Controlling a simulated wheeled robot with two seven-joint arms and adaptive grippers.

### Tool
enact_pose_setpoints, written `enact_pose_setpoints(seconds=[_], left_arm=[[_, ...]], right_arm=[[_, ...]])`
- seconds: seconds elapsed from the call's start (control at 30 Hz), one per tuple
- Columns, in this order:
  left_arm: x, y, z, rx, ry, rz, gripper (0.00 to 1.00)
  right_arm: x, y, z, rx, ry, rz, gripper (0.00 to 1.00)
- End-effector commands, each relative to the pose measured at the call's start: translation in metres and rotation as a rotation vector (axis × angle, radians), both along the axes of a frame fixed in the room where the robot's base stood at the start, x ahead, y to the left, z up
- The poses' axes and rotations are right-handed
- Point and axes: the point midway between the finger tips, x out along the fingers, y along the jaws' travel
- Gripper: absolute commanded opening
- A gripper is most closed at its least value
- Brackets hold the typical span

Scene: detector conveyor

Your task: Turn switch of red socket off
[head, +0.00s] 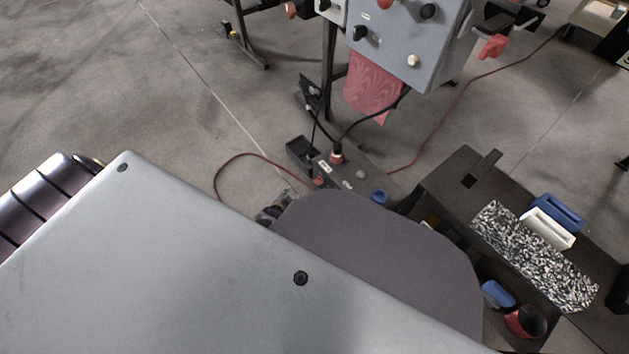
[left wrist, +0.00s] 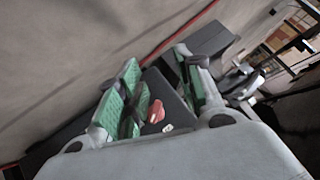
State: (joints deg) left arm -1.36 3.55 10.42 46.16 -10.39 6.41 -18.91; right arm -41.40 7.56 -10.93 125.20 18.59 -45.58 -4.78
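A dark socket box (head: 348,178) sits on the floor in the middle of the head view. A red plug or socket (head: 337,156) with a black cable stands on its top, and a small red part (head: 318,181) is at its left edge. A blue socket (head: 379,197) is at its right end. My left gripper (head: 274,207) is just left of the box, mostly hidden by my arm. In the left wrist view, its green-padded fingers (left wrist: 158,76) are apart, with a red part (left wrist: 155,111) of the dark box visible between them. Contact cannot be told. My right gripper is not in view.
A grey control box (head: 405,45) on a stand with a red strip curtain (head: 370,88) is behind the socket box. A red cable (head: 235,158) loops on the floor. Open floor lies at left.

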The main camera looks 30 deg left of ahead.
Motion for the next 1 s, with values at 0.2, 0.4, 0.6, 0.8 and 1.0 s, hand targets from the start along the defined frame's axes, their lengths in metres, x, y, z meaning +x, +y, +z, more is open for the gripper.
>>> enact_pose_setpoints(seconds=[0.2, 0.4, 0.6, 0.8, 1.0], left_arm=[[-0.030, -0.012, -0.019, 0.094, -0.048, -0.126, 0.36], [-0.041, -0.029, -0.015, 0.177, -0.138, -0.250, 0.36], [-0.038, -0.047, 0.007, 0.268, -0.273, -0.365, 0.36], [-0.031, -0.058, 0.032, 0.355, -0.394, -0.434, 0.36], [-0.030, -0.060, 0.038, 0.403, -0.418, -0.457, 0.36]], right_arm=[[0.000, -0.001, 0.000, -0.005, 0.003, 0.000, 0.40], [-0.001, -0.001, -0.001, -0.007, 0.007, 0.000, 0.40], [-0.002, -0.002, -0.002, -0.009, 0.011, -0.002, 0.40], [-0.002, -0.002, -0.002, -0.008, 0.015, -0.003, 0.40], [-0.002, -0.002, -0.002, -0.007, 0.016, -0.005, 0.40]])
